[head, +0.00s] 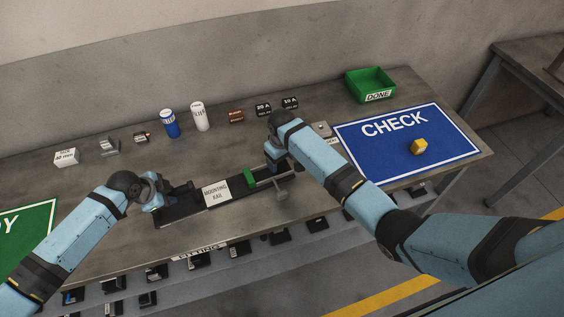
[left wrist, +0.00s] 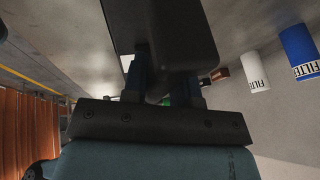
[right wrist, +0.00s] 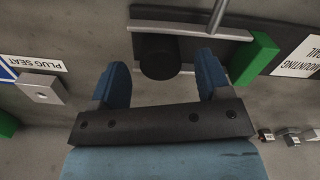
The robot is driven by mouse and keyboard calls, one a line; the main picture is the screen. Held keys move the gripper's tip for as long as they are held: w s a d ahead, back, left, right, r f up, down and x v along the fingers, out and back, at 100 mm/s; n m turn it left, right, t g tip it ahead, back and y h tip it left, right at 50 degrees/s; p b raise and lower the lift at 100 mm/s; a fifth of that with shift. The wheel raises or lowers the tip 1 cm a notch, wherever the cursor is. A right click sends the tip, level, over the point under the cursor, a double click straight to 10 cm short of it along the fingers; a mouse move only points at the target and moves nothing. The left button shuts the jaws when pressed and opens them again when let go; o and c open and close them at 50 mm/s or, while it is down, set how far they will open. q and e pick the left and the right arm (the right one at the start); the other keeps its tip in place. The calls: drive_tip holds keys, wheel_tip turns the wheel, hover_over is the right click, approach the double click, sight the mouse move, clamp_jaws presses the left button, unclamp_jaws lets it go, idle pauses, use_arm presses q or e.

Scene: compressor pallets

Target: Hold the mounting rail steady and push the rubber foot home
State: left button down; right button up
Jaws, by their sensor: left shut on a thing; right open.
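The dark mounting rail (head: 233,189), with a white name label, lies along the bench. My left gripper (head: 156,191) is shut on its left end; in the left wrist view a dark block, seemingly that rail end, fills the space beyond the fingers (left wrist: 168,78). A black round piece, seemingly the rubber foot (right wrist: 158,57), shows at the rail's right end in the right wrist view. My right gripper (right wrist: 164,80) is open, its blue fingers on either side of the foot in that view; I cannot tell whether they touch it. In the head view my right arm hides the foot.
A green block (head: 249,178) and a grey bar sit at the rail's right part. A grey plug seat block (right wrist: 42,88) stands nearby. Filters and small parts line the back. The blue CHECK mat (head: 380,150) holds a yellow piece (head: 418,147); a green DONE bin (head: 371,86) stands behind.

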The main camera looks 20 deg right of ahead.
drive_tip(key=shift+f, duration=0.85)
drive_tip(key=c, duration=1.3)
drive_tip(key=a, duration=0.4)
drive_tip(key=shift+s, duration=0.2)
drive_tip(key=o, duration=1.3)
drive_tip(key=shift+r, duration=0.1)
wheel_tip(320, 180, up, 12)
